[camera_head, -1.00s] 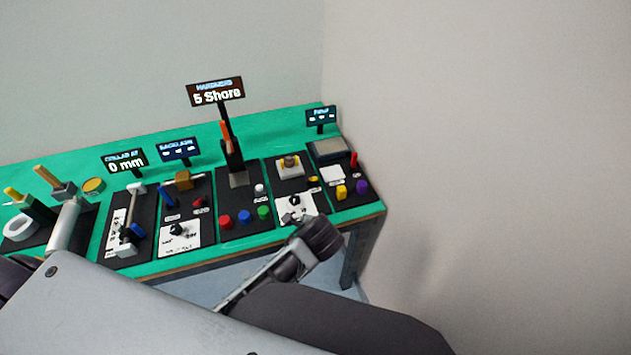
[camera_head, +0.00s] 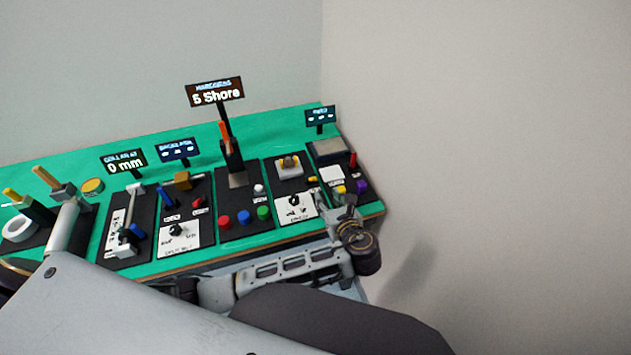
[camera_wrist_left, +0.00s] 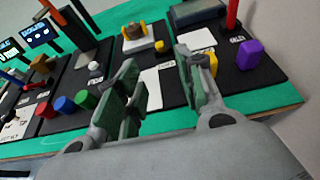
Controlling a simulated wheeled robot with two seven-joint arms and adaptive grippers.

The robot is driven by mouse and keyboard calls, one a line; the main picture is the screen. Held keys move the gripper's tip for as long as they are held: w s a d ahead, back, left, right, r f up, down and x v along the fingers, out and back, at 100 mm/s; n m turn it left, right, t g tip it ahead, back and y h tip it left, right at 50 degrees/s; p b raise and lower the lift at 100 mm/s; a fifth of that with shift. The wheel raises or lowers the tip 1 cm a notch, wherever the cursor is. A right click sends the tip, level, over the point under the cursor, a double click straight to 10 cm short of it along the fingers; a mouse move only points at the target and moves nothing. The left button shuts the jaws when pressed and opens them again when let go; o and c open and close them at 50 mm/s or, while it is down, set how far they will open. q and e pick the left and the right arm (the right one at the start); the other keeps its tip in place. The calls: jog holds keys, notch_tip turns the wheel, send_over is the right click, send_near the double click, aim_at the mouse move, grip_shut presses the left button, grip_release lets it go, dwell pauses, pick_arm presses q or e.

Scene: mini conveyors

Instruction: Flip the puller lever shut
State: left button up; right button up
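Several levers and handles show on the bench; I cannot tell which is the puller lever. An orange-handled upright lever (camera_head: 225,135) stands at the hardness station. A red upright lever (camera_head: 353,160) stands at the bench's right end and shows in the left wrist view (camera_wrist_left: 232,14). At the far left are a wooden handle (camera_head: 46,177) and a yellow handle (camera_head: 12,195). My left gripper (camera_head: 342,205) is over the front right of the bench. Its fingers (camera_wrist_left: 158,75) are apart with nothing held, above the panels near a yellow knob (camera_wrist_left: 211,62). My right gripper is out of view.
The green bench (camera_head: 270,127) carries black panels with small signs. Red, blue and green knobs (camera_head: 244,217) sit in front of the hardness station. A purple knob (camera_head: 361,187) is near the right edge. A bare wall (camera_head: 480,150) closes off the right side.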

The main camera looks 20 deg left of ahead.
aim_at(313, 179)
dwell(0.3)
pick_arm(q)
jog(key=shift+x, duration=6.85)
jog(key=shift+f, duration=0.1)
grip_shut()
